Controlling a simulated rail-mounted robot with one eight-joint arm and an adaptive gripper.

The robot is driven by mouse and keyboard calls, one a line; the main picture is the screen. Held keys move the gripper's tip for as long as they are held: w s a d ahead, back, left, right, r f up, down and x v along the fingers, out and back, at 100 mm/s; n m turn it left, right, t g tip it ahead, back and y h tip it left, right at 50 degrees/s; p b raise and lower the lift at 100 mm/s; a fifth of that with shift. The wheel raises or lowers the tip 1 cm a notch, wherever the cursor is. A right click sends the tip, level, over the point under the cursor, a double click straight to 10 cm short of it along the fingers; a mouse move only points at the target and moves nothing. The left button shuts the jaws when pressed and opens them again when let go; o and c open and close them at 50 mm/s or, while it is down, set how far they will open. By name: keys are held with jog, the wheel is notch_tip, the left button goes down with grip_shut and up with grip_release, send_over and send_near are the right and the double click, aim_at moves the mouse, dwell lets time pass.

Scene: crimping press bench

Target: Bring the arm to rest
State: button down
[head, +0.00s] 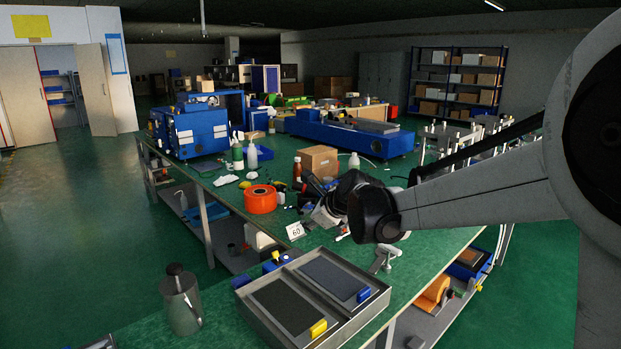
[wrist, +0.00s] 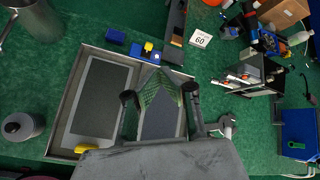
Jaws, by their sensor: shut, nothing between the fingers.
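My gripper (wrist: 160,76) is shut and empty in the wrist view. Its green textured fingertips come together above the right half of a grey two-compartment tray, with dark finger links on both sides. The tray (head: 313,290) stands at the near end of the green bench and also shows in the wrist view (wrist: 64,98). In the head view my arm reaches in from the right and ends in a black wrist beyond the tray; the fingers cannot be made out there.
A metal canister (head: 181,300) stands left of the tray. Tools clutter the bench around my wrist. A blue machine (head: 200,125) stands at the far left.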

jog(key=s+d+r+n+h, duration=0.2)
jog(key=s+d+n, duration=0.4)
jog(key=s, duration=0.4)
jog(key=s+d+r+n+h, duration=0.1)
jog(key=s+d+r+n, duration=0.1)
jog(key=s+d+n, duration=0.6)
jog(key=s+d+f+n+h, duration=0.1)
jog(key=s+d+f+n, duration=0.2)
jog(key=s, duration=0.7)
jog(key=s+d+f+n+g+h, duration=0.1)
jog(key=s+d+f+n+h, duration=0.1)
jog(key=s, duration=0.9)
jog(key=d+f+n, duration=0.1)
jog(key=d+n, duration=0.1)
jog(key=shift+n, duration=0.4)
